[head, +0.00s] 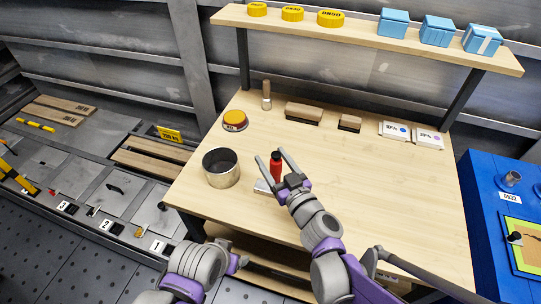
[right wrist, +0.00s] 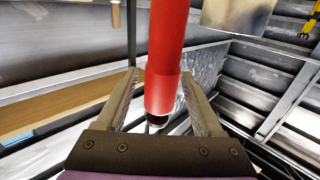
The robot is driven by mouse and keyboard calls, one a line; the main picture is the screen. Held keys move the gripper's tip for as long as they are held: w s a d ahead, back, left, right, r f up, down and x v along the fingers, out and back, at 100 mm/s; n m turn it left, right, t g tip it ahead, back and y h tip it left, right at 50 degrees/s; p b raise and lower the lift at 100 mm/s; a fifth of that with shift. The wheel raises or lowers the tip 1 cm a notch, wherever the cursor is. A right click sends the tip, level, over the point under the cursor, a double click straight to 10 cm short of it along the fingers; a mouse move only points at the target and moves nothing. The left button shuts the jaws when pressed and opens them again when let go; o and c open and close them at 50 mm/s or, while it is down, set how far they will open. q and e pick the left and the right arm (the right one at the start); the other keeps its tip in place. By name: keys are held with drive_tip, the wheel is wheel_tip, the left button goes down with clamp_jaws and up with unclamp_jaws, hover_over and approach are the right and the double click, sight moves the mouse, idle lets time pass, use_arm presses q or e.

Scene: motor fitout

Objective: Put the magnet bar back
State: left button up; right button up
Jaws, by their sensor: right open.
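A red cylinder with a dark end (head: 276,170) appears between the fingers of my right gripper (head: 270,154), over the workbench. It may be the magnet bar, but I cannot tell for sure. In the right wrist view the red cylinder (right wrist: 165,60) runs up between the two fingers of the right gripper (right wrist: 158,76). Those fingers are spread, with gaps on both sides, and are not closed on it. A flat grey piece (head: 263,187) lies on the bench beside the gripper, partly hidden by it. My left arm shows at the bottom, but I see no left fingers.
A metal pot (head: 221,168) stands left of the right gripper. A yellow-topped round item (head: 235,120), a wooden-handled tool (head: 266,96), brown blocks (head: 304,113) and white boxes (head: 395,131) stand farther back. The workbench (head: 390,200) is clear on the right.

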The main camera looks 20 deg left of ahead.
drive_tip(key=v, duration=1)
drive_tip(key=shift+s+d+p, duration=0.25)
drive_tip(key=shift+p, duration=0.15)
drive_tip(key=s+d+m+g+h+p, duration=0.3)
drive_tip(key=s+d+m+h+p, duration=0.1)
drive_tip(key=d, duration=0.7)
drive_tip(key=s+d+m+g+h+p, duration=0.4)
drive_tip(key=s+d+h+p, duration=0.2)
drive_tip(key=d, duration=0.5)
drive_tip(key=shift+s+d+f+g+h, duration=0.25)
drive_tip(key=shift+s+g+h, duration=0.05)
drive_tip(key=shift+s+h, duration=0.6)
